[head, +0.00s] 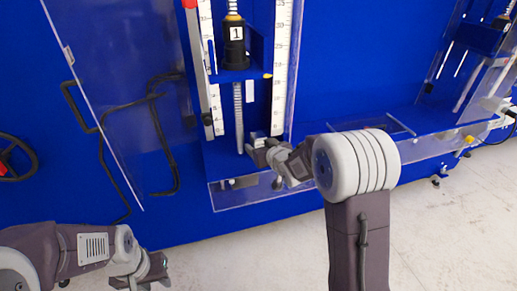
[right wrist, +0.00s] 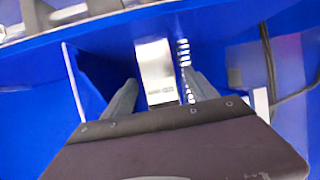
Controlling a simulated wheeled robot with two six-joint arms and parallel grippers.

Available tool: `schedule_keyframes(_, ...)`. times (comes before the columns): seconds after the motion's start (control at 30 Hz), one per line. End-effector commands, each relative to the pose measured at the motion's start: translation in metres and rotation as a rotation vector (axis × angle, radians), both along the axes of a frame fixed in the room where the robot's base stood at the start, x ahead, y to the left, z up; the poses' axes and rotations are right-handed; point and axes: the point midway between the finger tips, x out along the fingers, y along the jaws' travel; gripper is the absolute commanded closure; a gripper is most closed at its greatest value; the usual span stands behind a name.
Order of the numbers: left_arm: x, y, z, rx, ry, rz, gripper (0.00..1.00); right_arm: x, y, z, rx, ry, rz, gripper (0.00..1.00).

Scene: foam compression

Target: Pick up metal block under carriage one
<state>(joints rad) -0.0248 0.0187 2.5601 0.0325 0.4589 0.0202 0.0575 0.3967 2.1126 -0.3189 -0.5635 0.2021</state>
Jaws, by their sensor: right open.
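Carriage one, a black cylinder labelled "1" (head: 235,38), sits high in the blue frame between two white scales. Below it, a small silver metal block (head: 257,137) is at the foot of the frame, partly hidden by my right gripper (head: 264,153). In the right wrist view the silver block (right wrist: 154,66), with small dark print, lies between the tips of my right gripper (right wrist: 163,80). The fingers are apart, with a gap on each side of the block. My left gripper (head: 152,274) is low at the left, far from the block; its jaws are unclear.
A threaded rod (head: 239,115) stands just left of the block. A clear door (head: 105,90) with a black handle hangs open at the left. A clear front lip (head: 235,192) edges the frame's base. A second station (head: 480,40) is at the right.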

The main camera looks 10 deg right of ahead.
Motion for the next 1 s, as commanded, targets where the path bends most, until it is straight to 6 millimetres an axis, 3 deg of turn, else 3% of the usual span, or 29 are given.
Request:
schedule_keyframes(0.13,0.000,0.000,-0.004,0.000,0.000,0.000,0.64,0.018,0.003,-0.008,-0.001,0.000,0.001,0.34)
schedule_keyframes(0.37,0.000,0.000,-0.003,0.000,0.000,0.000,0.64,0.020,0.003,-0.008,0.000,0.000,0.000,0.34)
schedule_keyframes(0.6,0.000,0.000,-0.003,0.000,0.000,0.000,0.64,0.019,0.002,-0.008,0.000,0.001,0.000,1.00)
schedule_keyframes(1.0,0.000,0.000,-0.002,0.000,0.000,0.000,0.64,0.018,0.003,-0.004,0.000,-0.004,0.000,1.00)
